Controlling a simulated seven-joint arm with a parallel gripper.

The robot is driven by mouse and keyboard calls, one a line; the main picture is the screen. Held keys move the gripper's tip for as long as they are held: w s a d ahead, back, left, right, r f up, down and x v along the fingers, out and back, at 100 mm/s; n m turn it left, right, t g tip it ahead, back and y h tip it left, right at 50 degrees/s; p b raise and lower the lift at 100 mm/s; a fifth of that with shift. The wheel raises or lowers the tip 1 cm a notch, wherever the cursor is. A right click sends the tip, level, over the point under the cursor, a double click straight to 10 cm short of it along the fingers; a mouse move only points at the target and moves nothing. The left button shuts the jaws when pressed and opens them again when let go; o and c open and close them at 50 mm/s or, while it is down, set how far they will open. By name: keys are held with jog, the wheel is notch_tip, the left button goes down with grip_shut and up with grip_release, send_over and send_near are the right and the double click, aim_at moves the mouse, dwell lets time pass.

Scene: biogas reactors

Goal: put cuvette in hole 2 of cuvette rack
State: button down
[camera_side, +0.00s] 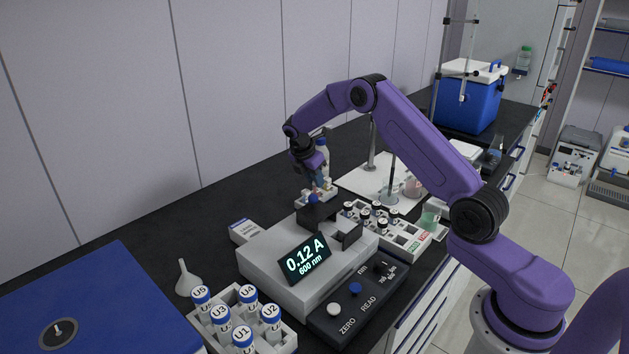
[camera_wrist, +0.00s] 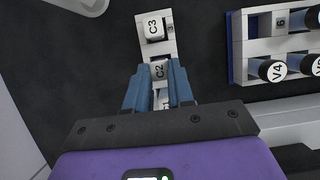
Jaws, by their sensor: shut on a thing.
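The small white cuvette rack (camera_wrist: 172,47) lies below my gripper in the wrist view. It also shows in the side view (camera_side: 306,199), behind the photometer. My gripper (camera_wrist: 157,82) is shut on a white-capped cuvette marked C2 (camera_wrist: 159,71), over the middle of the rack. A cuvette marked C3 (camera_wrist: 153,28) stands at the rack's far end. Another, C1 (camera_wrist: 164,103), is partly hidden between the fingers on the near side. In the side view my gripper (camera_side: 319,186) points down at the rack. Whether C2 is seated in its hole or just above it cannot be told.
The photometer (camera_side: 270,262) reads 0.12 A at 600 nm, close in front of the rack. A vial rack (camera_wrist: 238,48) stands to the right in the wrist view. Dark bench is clear left of the rack.

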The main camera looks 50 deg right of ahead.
jog(key=shift+f, duration=0.4)
jog(key=shift+f, duration=0.1)
jog(key=c, duration=1)
grip_release()
